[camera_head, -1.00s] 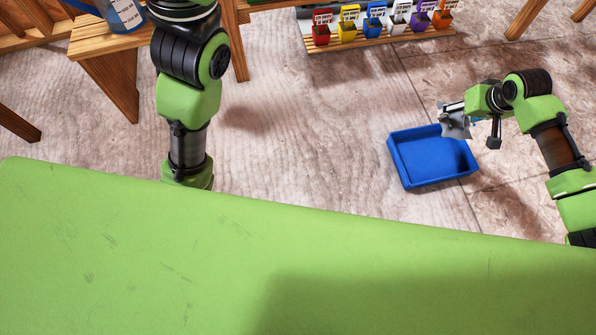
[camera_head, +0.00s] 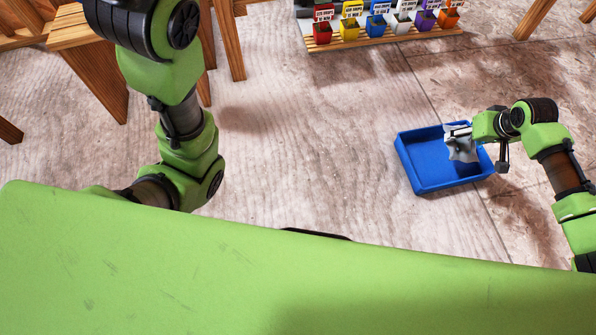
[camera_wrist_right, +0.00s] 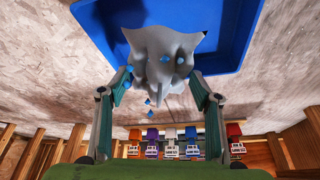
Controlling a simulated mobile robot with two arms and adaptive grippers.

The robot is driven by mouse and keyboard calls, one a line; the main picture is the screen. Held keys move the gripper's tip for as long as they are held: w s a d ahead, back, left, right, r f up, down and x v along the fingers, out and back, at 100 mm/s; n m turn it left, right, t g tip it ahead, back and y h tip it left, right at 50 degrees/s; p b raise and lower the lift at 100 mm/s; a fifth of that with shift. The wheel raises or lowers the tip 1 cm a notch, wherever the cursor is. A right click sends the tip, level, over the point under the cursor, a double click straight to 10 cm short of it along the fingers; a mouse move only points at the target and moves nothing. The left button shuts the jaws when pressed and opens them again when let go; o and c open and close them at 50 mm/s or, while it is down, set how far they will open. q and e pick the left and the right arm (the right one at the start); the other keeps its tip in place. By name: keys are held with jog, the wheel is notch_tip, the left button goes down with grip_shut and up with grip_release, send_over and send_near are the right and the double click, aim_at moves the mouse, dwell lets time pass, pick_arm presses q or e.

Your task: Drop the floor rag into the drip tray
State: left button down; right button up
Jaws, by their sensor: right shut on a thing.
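The floor rag (camera_head: 460,146) is a crumpled light grey cloth with blue spots. My right gripper (camera_head: 466,134) is shut on it and holds it over the right part of the drip tray. In the right wrist view the rag (camera_wrist_right: 162,52) hangs between the two fingertips of my right gripper (camera_wrist_right: 163,82). The drip tray (camera_head: 425,160) is a blue, shallow, rectangular tray on the floor; its blue wall also shows behind the rag in the wrist view (camera_wrist_right: 95,18). I cannot tell whether the rag touches the tray. My left arm is at the left, its gripper not visible.
A wooden rack of small coloured bins (camera_head: 375,28) stands at the back. A wooden bench (camera_head: 90,60) is at the upper left. My green body fills the lower part. The floor (camera_head: 310,140) left of the tray is clear.

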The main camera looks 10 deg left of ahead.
jog(key=shift+f, duration=0.3)
jog(key=o, duration=1)
jog(key=v, duration=1.2)
jog(key=shift+w+r, duration=0.1)
